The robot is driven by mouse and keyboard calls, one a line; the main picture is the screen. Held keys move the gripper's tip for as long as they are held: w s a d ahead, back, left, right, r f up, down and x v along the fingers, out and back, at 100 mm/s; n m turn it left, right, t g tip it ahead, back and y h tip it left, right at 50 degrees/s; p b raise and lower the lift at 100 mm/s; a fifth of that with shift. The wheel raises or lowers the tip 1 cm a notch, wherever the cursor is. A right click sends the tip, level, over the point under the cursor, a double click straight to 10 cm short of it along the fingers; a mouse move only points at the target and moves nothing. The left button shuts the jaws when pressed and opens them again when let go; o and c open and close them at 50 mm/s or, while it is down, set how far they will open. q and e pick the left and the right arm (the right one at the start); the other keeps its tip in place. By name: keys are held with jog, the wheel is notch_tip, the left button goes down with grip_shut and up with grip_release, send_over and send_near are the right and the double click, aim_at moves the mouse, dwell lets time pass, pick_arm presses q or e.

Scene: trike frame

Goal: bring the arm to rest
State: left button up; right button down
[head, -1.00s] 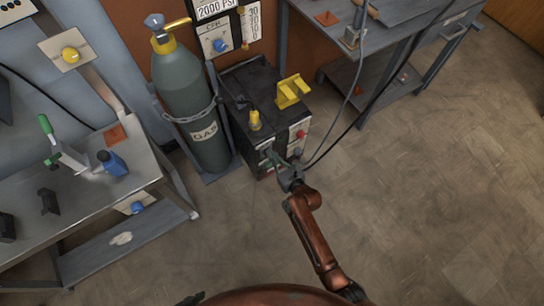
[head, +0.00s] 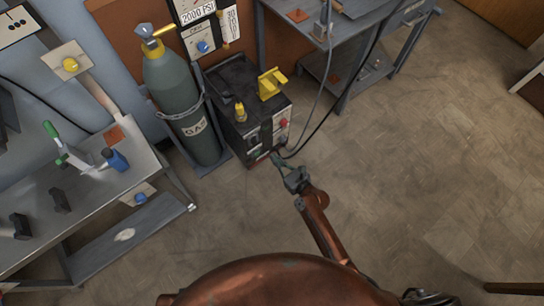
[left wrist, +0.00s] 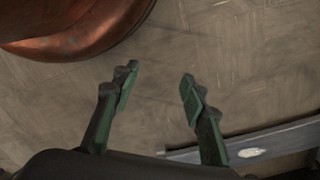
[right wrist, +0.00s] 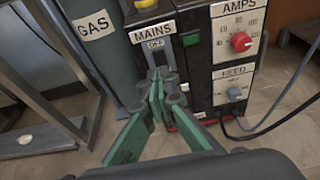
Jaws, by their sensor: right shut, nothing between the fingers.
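My right gripper (head: 279,161) is in front of the black welding machine (head: 236,108), at the end of my copper-coloured arm. A small strip of floor shows between it and the machine's lower front in the head view. In the right wrist view its green fingers (right wrist: 160,92) are closed together with nothing between them, in front of the MAINS switch panel (right wrist: 155,38). My left gripper (left wrist: 158,80) shows in the left wrist view with its fingers wide apart and empty, above the floor. I cannot make it out in the head view.
The gas cylinder (head: 182,100) stands left of the machine. A metal cart (head: 100,195) with a clamp and a blue bottle is at left. A grey workbench (head: 345,50) stands at the back, with cables hanging down to the machine.

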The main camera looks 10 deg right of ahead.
pick_arm(q)
jog(key=shift+a+f, duration=0.1)
jog(key=shift+f, duration=0.45)
